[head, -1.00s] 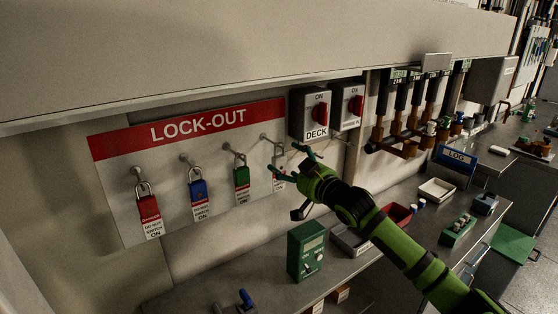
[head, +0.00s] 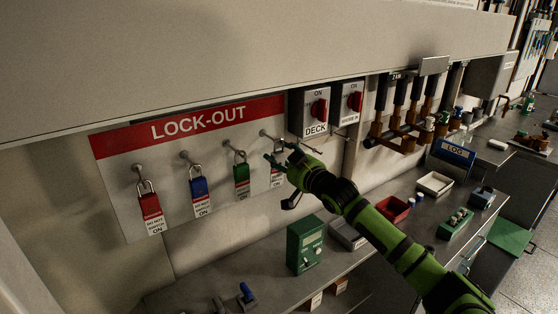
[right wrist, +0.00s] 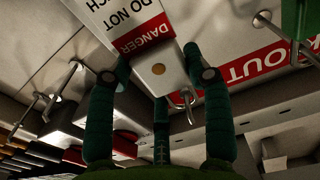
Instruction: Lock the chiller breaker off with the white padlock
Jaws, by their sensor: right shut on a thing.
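The white padlock (right wrist: 168,75) with its red-and-white DANGER tag (right wrist: 143,28) is between the fingers of my right gripper (right wrist: 157,82) in the right wrist view. The gripper is shut on its body. In the head view my right gripper (head: 282,160) is at the fourth peg of the LOCK-OUT board (head: 125,195), and the tag (head: 278,180) hangs just below it. I cannot tell whether the shackle (right wrist: 184,100) still rests on the peg. Two grey breaker boxes with red handles are to the right: DECK (head: 309,126) and another (head: 347,116) whose label is hard to read. My left gripper is not in view.
Red (head: 149,207), blue (head: 199,186) and green (head: 241,175) padlocks hang on the board to the left. Below, the bench (head: 215,275) carries a green meter box (head: 305,245) and trays. Pipes with black-handled valves (head: 400,95) stand right of the breakers.

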